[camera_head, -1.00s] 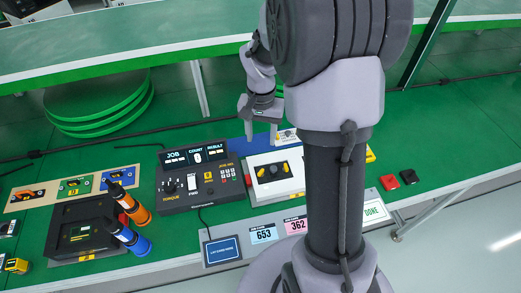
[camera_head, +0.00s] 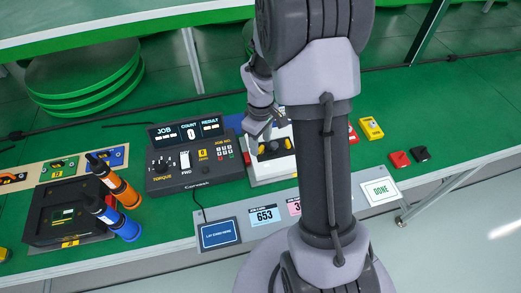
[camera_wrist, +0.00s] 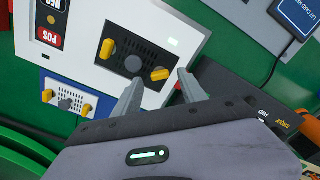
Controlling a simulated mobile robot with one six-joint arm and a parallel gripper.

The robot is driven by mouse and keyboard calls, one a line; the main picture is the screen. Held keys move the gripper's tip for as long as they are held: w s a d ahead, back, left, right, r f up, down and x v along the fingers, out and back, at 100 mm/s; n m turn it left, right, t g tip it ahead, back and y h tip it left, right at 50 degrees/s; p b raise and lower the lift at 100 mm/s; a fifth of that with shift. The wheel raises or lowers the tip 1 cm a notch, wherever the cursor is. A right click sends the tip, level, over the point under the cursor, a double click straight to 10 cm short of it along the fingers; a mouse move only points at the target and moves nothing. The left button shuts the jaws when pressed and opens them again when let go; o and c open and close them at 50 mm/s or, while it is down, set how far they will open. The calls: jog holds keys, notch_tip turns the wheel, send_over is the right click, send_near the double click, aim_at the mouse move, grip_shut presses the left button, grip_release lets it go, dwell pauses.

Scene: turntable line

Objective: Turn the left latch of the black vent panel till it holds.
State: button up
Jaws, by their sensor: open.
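The black vent panel (camera_wrist: 134,53) is set in a white housing (camera_wrist: 184,18), with a round knob in its middle and a yellow latch at each end. In the wrist view, which is turned about, the left latch (camera_wrist: 160,74) is at the panel's right end and lies crosswise. The other latch (camera_wrist: 106,49) stands nearly upright in that picture. My gripper (camera_wrist: 156,80) is open, its fingertips on either side of the left latch in the picture; contact cannot be told. In the head view my gripper (camera_head: 266,137) is over the panel and partly hides it.
A dark torque console (camera_head: 195,165) stands left of the housing. Blue and orange drivers (camera_head: 118,185) are farther left. A blue unit (camera_wrist: 66,100) with yellow latches lies beside the housing. Red and black blocks (camera_head: 409,157) sit at the right.

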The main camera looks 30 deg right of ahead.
jog(key=shift+f, duration=0.9)
grip_shut()
